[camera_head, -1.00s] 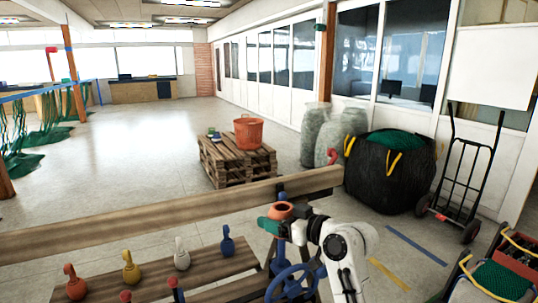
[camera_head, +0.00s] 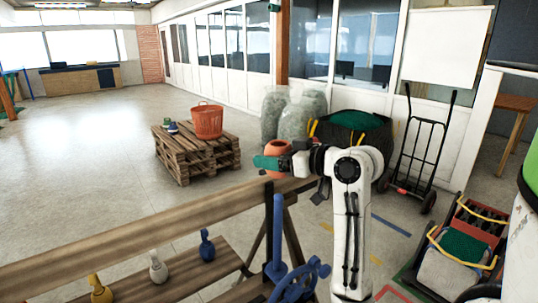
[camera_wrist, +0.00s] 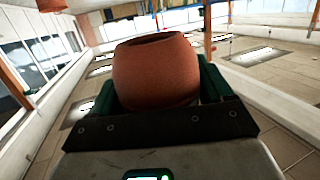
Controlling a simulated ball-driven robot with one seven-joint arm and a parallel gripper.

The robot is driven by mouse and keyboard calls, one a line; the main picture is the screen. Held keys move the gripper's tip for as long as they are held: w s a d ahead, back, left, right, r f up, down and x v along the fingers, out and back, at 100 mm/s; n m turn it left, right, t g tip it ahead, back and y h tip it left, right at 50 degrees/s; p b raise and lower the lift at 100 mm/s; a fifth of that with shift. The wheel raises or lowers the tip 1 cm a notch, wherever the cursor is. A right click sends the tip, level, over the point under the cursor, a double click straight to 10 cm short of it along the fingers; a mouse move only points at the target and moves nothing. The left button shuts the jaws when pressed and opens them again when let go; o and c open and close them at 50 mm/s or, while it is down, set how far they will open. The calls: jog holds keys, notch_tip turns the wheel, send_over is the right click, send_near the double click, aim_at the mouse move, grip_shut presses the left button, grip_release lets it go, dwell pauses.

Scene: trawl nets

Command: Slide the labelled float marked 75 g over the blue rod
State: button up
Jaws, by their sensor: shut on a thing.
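A terracotta-orange float (camera_head: 278,147) with an open hole in its top is in my gripper (camera_head: 279,161). The wrist view shows the float (camera_wrist: 158,75) upright, clasped between the green fingers, its hole facing up. No weight marking is readable on it. The blue rod (camera_head: 277,232) stands upright at the bench, below my gripper in the head view. The float is apart from the rod and appears above its top; its distance in depth is hard to tell.
A wooden beam (camera_head: 140,238) runs along the bench. A blue handwheel (camera_head: 300,284) is beside the rod's base. Blue (camera_head: 207,247), white (camera_head: 158,267) and yellow (camera_head: 100,290) weights stand on the lower plank. A pallet stack (camera_head: 195,152) with an orange basket (camera_head: 208,121) is beyond.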

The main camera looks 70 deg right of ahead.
aim_at(281, 195)
jog(key=shift+w+f+b, duration=0.1)
jog(key=shift+f+b, duration=3.85)
jog(key=shift+f, duration=1.4)
jog(key=o, duration=1)
jog(key=shift+o, duration=0.2)
jog(key=v, duration=1.1)
jog(key=shift+b, duration=0.45)
